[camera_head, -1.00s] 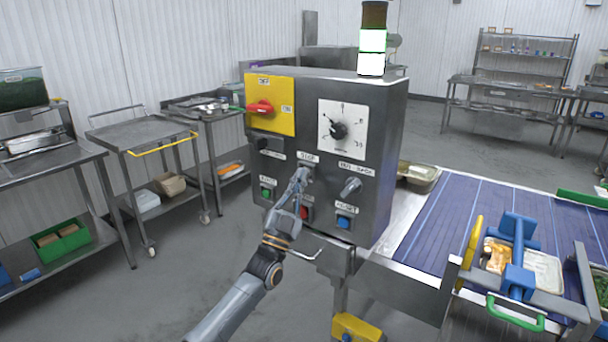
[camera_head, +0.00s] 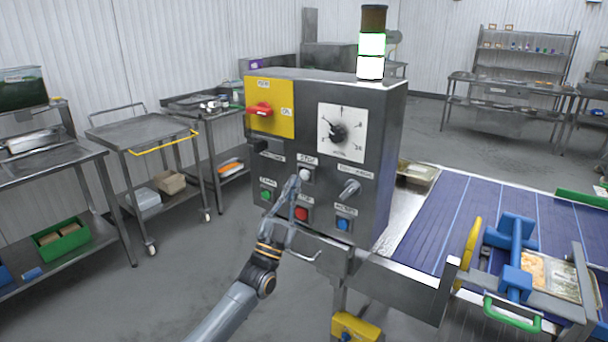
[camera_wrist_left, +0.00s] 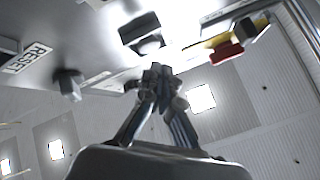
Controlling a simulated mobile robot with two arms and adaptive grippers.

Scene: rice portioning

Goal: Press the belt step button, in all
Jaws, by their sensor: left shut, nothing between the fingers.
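The grey control box (camera_head: 375,200) stands in the middle of the head view. A pale round button (camera_head: 305,175), under a label that reads like STEP but is blurred, sits on its front face and is uncovered. My left gripper (camera_head: 294,181) is shut and empty, its tips just left of and below that button, seemingly apart from it. My right gripper is in neither view.
A blue conveyor belt (camera_head: 450,212) carrying a food tray (camera_head: 550,272) runs at the right. Steel tables stand left.

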